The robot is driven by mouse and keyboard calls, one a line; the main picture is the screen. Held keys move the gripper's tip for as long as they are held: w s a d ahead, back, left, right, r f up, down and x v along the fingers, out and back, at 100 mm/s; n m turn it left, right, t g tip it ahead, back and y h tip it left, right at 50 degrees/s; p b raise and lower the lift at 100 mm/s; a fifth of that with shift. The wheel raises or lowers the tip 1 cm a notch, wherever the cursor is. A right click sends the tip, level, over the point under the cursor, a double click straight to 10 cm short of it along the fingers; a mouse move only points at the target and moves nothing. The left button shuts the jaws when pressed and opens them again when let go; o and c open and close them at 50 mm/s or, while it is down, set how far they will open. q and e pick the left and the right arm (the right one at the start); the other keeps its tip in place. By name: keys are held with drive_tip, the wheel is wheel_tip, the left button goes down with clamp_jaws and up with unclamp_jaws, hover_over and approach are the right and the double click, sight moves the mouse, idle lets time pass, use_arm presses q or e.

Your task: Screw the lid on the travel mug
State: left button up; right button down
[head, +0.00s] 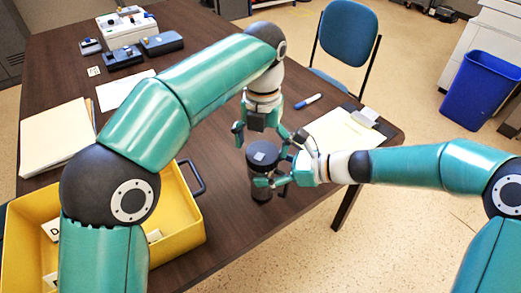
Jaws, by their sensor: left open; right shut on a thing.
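A dark travel mug (262,188) stands upright on the brown table, near the table's front right edge. A dark lid (262,155) with a small grey square on it sits on top of the mug; I cannot tell how tightly it is seated. My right gripper (272,182) comes in from the right and is shut on the mug's body, below the lid. My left gripper (262,137) points down from above, with its fingers spread open just above and behind the lid. Part of the mug is hidden behind the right gripper's fingers.
A yellow crate (190,228) with labelled pieces stands at the front left. A clipboard with paper (340,135) and a blue marker (308,101) lie to the right. Folders (55,138), paper and several dark devices lie at the left and back. A blue chair (347,35) stands behind the table.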

use_arm(q)
wheel_tip(320, 180, up, 2)
drive_tip(key=shift+d+r, duration=0.1)
drive_tip(key=shift+d, duration=0.05)
drive_tip(key=shift+s, duration=0.1)
drive_tip(key=shift+c, duration=0.3)
